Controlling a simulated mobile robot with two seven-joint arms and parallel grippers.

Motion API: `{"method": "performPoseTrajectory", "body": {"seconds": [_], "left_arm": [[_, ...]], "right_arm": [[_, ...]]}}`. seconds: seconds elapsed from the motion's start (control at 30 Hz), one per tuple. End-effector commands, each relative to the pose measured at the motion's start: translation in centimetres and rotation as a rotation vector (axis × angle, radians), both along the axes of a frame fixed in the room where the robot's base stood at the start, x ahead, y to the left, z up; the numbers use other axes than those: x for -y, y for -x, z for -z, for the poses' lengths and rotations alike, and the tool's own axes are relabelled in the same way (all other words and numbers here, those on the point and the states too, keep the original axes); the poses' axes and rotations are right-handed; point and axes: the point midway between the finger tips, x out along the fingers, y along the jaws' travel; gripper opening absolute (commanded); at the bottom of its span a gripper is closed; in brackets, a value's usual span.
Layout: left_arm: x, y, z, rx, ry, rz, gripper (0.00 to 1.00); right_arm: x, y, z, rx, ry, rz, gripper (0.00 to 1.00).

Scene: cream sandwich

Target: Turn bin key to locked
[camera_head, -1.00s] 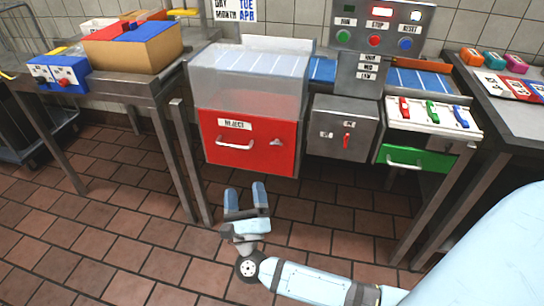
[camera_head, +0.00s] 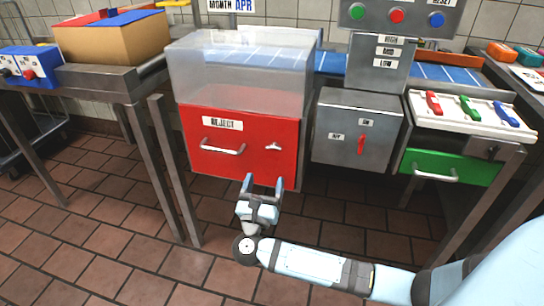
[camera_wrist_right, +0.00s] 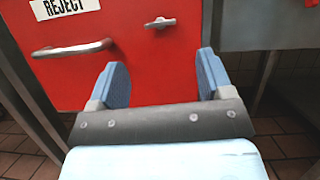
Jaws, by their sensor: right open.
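The red reject bin (camera_head: 226,170) has a white REJECT label, a silver bar handle (camera_head: 222,148) and a small silver key (camera_head: 274,146) at its right. In the right wrist view the key (camera_wrist_right: 160,23) lies ahead of the fingers, turned roughly level. My right gripper (camera_head: 262,186) is open and empty, just below and in front of the bin's lower right part. In the right wrist view its two blue fingers (camera_wrist_right: 163,84) stand apart with the red front between and beyond them. The fingers appear clear of the key. My left gripper is not in view.
A grey box with a red switch (camera_head: 361,145) stands right of the bin. A green drawer (camera_head: 450,168) is farther right, under a tray with coloured levers (camera_head: 471,108). A clear cover (camera_head: 240,75) sits above the bin. Tiled floor in front is open.

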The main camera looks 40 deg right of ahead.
Motion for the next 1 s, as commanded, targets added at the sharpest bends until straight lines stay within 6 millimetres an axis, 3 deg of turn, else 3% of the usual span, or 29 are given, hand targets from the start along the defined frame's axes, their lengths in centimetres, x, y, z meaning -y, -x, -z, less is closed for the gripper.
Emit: {"method": "performPoseTrajectory", "body": {"seconds": [0.17,0.4,0.83,0.87,1.0], "left_arm": [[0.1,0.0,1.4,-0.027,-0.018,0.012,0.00],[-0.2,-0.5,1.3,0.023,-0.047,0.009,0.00],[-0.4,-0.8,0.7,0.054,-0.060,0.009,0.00],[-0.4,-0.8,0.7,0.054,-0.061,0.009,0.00],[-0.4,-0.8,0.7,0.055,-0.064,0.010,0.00]], "right_arm": [[2.8,-2.5,-1.4,0.004,0.005,0.001,0.73],[5.2,-4.8,-2.8,0.001,0.004,0.001,0.73],[6.0,-5.4,-3.3,-0.001,0.001,0.001,0.73],[6.0,-5.4,-3.3,-0.001,0.001,0.001,0.71],[6.0,-5.4,-3.3,-0.001,0.001,0.001,0.39]]}}
